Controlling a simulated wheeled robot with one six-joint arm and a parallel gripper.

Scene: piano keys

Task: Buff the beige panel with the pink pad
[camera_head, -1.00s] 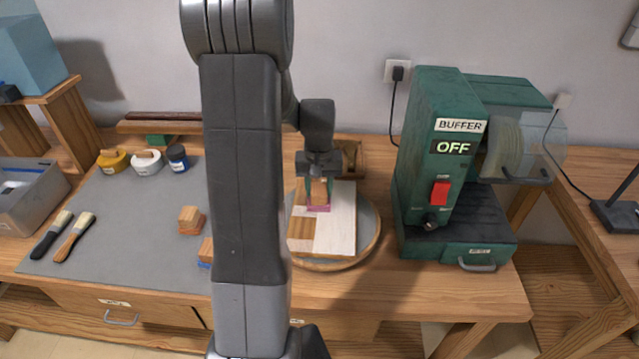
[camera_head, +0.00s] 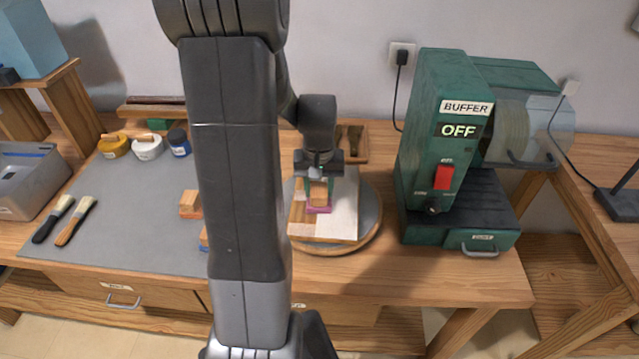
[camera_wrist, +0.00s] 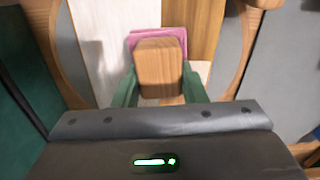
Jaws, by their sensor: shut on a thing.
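The pink pad (camera_head: 319,210) is fixed under a wooden block (camera_head: 319,192). My gripper (camera_head: 319,186) is shut on that block, and its green fingers clasp it from both sides in the wrist view (camera_wrist: 160,82). The pad is over the panel (camera_head: 342,208) and looks to be on its surface; exact contact is hard to tell. The panel has a pale section and brown wood sections. In the wrist view, the pink pad (camera_wrist: 143,38) overlaps the border between the pale part (camera_wrist: 105,45) and a brown strip (camera_wrist: 200,28). The panel lies on a round turntable (camera_head: 372,222).
A green buffer machine (camera_head: 434,130) reading OFF stands right of the turntable. A grey mat (camera_head: 130,215) at left holds brushes (camera_head: 75,220), small pots (camera_head: 147,147) and a wooden block (camera_head: 189,205). A wooden tray (camera_head: 358,150) sits behind the panel. My arm hides part of the bench.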

